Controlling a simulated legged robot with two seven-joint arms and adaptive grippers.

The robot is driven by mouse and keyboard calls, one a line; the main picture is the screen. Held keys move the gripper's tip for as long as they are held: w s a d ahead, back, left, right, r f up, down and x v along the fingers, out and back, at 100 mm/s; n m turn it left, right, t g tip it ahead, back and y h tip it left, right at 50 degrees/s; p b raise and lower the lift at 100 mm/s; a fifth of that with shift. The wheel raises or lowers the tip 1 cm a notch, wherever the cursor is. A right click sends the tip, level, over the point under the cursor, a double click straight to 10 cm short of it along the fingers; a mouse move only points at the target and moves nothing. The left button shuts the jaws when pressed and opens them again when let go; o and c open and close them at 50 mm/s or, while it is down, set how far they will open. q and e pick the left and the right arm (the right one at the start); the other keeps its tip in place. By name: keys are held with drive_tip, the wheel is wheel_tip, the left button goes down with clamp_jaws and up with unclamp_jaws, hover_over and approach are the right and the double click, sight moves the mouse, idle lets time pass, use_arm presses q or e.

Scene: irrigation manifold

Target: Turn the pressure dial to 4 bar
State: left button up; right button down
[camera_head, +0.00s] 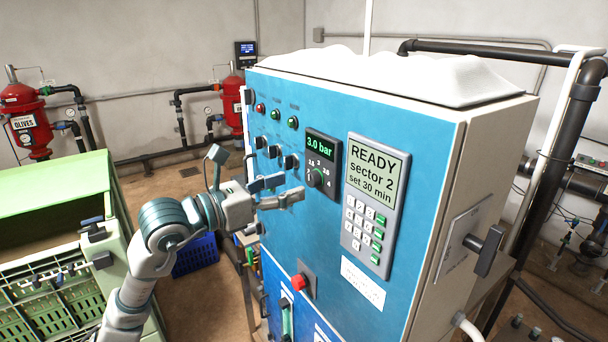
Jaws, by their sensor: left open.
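The pressure dial (316,178) is a dark round knob on a black panel on the blue cabinet front. Its green display (319,145) reads 3.0 bar, and a small scale with a 4 at its lower right surrounds the knob. My left gripper (296,188) is open just left of the dial, its two fingers pointing right towards the knob. The fingertips appear apart from the knob, with nothing between them. My right gripper is not in view.
A keypad panel (374,205) reading READY, sector 2, set 30 min is right of the dial. Black switches (274,151) sit upper left of it, and a red button (299,282) below. A green crate (60,200) stands left of my arm.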

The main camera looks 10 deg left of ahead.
sight(309, 180)
use_arm(q)
drive_tip(key=shift+p+x, duration=0.45)
drive_tip(key=shift+x, duration=1.9)
drive_tip(key=shift+a, duration=0.1)
clamp_jaws()
